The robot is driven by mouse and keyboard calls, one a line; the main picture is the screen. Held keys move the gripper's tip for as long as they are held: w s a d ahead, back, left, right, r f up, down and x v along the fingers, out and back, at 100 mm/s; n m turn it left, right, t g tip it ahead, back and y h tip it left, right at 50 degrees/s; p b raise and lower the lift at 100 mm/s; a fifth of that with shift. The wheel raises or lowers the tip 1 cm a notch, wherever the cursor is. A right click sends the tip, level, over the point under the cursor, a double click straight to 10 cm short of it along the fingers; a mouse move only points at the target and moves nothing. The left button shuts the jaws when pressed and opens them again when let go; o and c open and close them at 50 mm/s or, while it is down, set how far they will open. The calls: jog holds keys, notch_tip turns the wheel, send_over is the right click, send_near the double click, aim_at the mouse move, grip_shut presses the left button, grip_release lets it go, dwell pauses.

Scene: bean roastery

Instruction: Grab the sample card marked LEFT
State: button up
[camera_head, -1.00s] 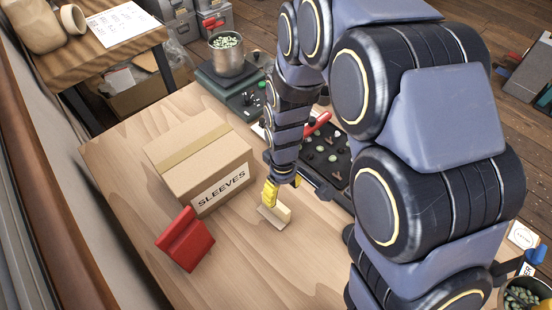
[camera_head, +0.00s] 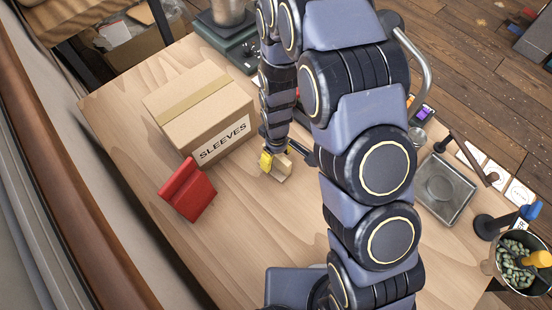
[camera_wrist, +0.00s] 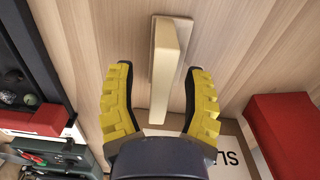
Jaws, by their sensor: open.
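I cannot make out a card marked LEFT. Several small white cards lie at the right edge of the table in the head view, among them one card (camera_head: 519,193) with print too small to read. My gripper (camera_wrist: 158,74) is open and empty, with yellow ribbed fingers. It also shows low over the table in the head view (camera_head: 273,165). The block also shows in the head view (camera_head: 284,170), partly hidden by the gripper.
A cardboard box labelled SLEEVES (camera_head: 205,115) and a red block-like stand (camera_head: 187,190) are left of my gripper. A metal tray (camera_head: 445,190) and a pot of beans (camera_head: 518,262) are at the right. Bare table lies in front of the red stand.

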jog(key=shift+f, duration=0.1)
grip_shut()
dwell(0.4)
